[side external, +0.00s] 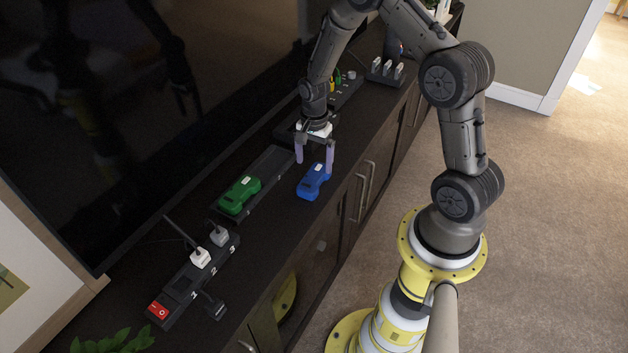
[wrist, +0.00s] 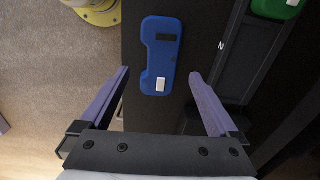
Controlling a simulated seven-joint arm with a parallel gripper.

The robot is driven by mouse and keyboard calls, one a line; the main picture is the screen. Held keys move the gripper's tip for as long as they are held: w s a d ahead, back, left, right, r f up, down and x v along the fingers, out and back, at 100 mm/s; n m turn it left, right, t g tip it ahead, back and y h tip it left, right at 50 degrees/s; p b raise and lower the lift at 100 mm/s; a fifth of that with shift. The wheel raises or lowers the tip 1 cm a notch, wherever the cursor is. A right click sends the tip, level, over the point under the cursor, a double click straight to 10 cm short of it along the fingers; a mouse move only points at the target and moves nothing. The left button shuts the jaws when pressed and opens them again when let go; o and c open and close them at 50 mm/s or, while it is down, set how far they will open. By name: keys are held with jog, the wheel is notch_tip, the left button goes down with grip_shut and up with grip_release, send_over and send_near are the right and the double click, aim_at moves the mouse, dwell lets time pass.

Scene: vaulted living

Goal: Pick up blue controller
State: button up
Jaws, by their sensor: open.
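The blue controller (side external: 313,182) lies on the dark cabinet top near its front edge, just right of a black tray. In the wrist view the blue controller (wrist: 161,50) lies ahead of the fingertips, with a white patch at its near end. My gripper (side external: 314,167) points down above the cabinet close to the controller's far end. In the wrist view my gripper (wrist: 160,78) is open, its two purple fingers wide apart with nothing held between them. The fingers do not appear to touch the controller.
A green controller (side external: 239,195) rests on the black tray (side external: 270,175) to the left. A power strip (side external: 190,281) with plugs and a red switch lies nearer the camera. Another strip (side external: 345,90) and a stand (side external: 385,72) are farther back. A large dark screen (side external: 130,110) rises behind.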

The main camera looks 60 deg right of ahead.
aim_at(313, 176)
jog(key=shift+w+f, duration=0.15)
jog(key=shift+f, duration=1.2)
jog(key=shift+w+f, duration=0.1)
jog(key=shift+f, duration=1.25)
grip_shut()
